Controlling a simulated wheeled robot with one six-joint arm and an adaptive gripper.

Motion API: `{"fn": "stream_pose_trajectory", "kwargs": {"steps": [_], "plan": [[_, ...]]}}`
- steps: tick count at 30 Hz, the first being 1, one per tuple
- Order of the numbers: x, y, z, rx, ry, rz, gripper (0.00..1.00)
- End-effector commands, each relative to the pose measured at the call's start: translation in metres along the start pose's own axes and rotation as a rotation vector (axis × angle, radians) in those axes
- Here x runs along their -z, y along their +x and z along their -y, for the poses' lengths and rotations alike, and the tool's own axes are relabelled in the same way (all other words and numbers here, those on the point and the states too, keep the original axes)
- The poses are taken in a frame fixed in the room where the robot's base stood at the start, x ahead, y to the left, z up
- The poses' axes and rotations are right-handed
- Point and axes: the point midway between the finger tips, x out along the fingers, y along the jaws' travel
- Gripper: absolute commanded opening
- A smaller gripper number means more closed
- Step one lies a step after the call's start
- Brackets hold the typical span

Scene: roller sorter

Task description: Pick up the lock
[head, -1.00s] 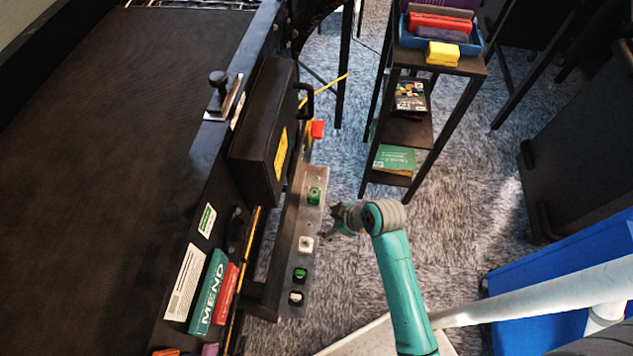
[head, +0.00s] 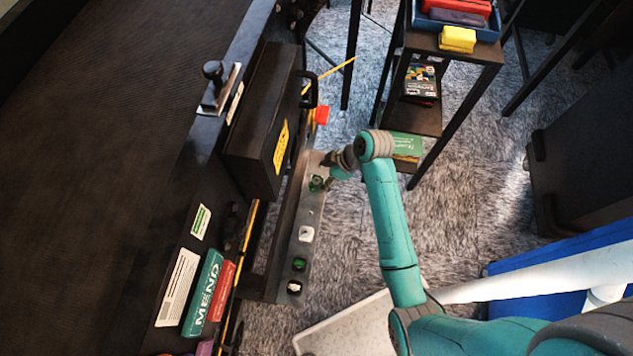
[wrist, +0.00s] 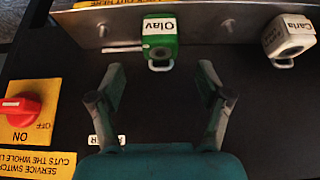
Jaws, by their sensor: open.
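A green lock labelled "Olav" (wrist: 160,40) hangs on a metal strip, its shackle toward my gripper (wrist: 160,85). My gripper is open, with one finger to each side of the lock's line and the lock just beyond the fingertips, apart from them. In the head view this green lock (head: 316,183) is partly hidden by my gripper (head: 328,172). A white lock labelled "Carla" (wrist: 288,38) hangs to its right; in the head view the white lock (head: 306,233) sits below it. Another green lock (head: 299,264) and a black-and-white lock (head: 294,287) are lower on the strip.
A red rotary switch (wrist: 20,108) on a yellow plate is at the left of the wrist view. A black box (head: 262,120) with a handle stands beside the metal strip (head: 308,212). A shelf stand (head: 470,75) is at upper right. Carpet lies right of the strip.

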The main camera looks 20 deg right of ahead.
Motion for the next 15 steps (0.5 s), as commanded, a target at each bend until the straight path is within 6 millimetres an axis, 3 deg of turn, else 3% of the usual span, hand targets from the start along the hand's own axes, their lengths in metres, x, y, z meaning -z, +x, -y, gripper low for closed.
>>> {"fn": "stream_pose_trajectory", "kwargs": {"steps": [9,15], "plan": [[-0.005,0.04,0.001,0.002,0.0,0.001,0.77],[-0.005,0.051,0.0,0.0,-0.001,0.001,0.77]]}}
